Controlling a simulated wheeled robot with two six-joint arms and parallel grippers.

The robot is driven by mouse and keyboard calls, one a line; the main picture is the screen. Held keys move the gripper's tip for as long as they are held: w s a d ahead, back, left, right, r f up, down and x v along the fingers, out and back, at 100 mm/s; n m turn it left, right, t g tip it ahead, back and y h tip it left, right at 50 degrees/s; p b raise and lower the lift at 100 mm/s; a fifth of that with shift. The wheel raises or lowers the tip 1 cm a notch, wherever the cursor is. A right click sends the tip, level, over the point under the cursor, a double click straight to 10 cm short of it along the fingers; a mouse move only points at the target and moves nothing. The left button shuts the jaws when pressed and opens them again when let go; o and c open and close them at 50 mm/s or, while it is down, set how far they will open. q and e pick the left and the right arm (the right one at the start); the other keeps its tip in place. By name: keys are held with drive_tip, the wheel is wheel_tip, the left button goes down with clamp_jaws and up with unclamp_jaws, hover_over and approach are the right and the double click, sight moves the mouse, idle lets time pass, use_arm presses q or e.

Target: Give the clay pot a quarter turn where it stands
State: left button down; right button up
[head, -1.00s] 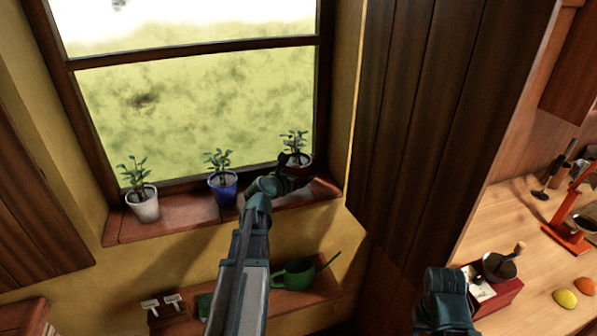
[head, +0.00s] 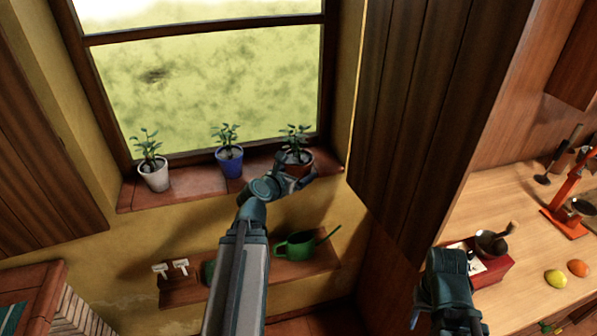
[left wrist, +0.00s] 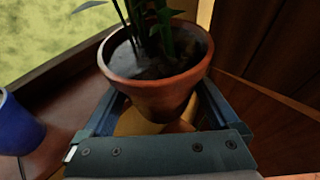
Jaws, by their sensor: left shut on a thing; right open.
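The clay pot (head: 297,163), reddish-brown with a leafy green plant, stands at the right end of the brick window sill. My left gripper (head: 296,178) is shut on it, with its wrist on the near side. In the left wrist view the clay pot (left wrist: 155,92) sits between the two fingers of the left gripper (left wrist: 160,105), one along each side. The pot looks upright; its base is partly hidden. My right gripper (head: 447,292) is open at the lower right, beside the wooden counter, with its fingers hard to make out.
A blue pot (head: 230,162) and a white pot (head: 154,176) with plants stand left on the sill (head: 195,190). A green watering can (head: 295,244) is on a lower shelf. Dark wooden boards (head: 425,110) rise right of the window. A red box (head: 490,265) is on the counter.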

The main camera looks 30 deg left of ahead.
use_arm(q)
drive_tip(key=w+a+f+b, duration=0.1)
drive_tip(key=w+a, duration=0.1)
drive_tip(key=w, duration=0.2)
drive_tip(key=w+a+f+b, duration=0.1)
drive_tip(key=w+a, duration=0.2)
drive_tip(key=w, duration=0.2)
drive_tip(key=w+a+f+b, duration=0.2)
drive_tip(key=w, duration=0.3)
drive_tip(key=shift+w+a, duration=0.1)
drive_tip(key=shift+a, duration=0.1)
drive_tip(key=shift+d+n+y, duration=0.15)
drive_tip(key=shift+n+y, duration=0.45)
drive_tip(key=shift+y, duration=0.2)
drive_tip(key=shift+n+y, duration=0.6)
drive_tip(key=shift+y, duration=0.1)
drive_tip(key=shift+f+b, duration=0.35)
unclamp_jaws()
drive_tip(key=shift+s, duration=0.2)
